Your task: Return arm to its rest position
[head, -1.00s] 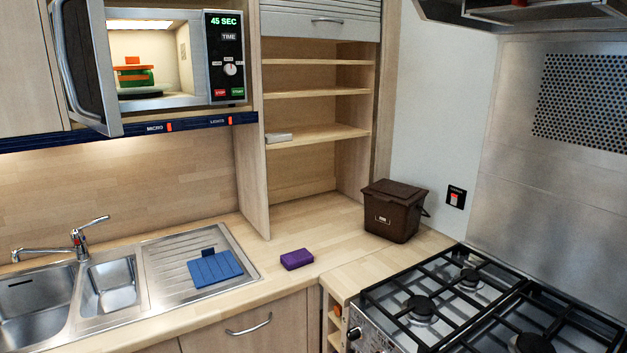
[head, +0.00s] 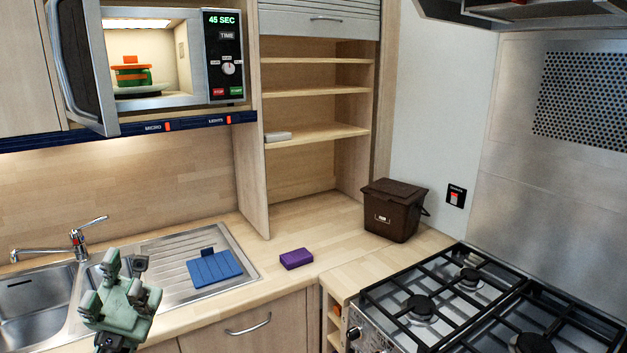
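My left gripper (head: 120,297) is in the lower left, raised in front of the sink and the worktop edge. Its pale green fingers stand spread apart, and nothing shows between them. My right gripper is not in the view. The microwave (head: 227,60) at the upper left has its door (head: 82,65) open and its inside lit. In it a green and orange pot (head: 133,76) sits on a round plate (head: 140,91). My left gripper is well below the microwave and apart from it.
A brown caddy (head: 395,210) stands by the gas hob (head: 480,310). The tap (head: 78,240) rises behind the gripper. The shelves (head: 316,92) are nearly empty.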

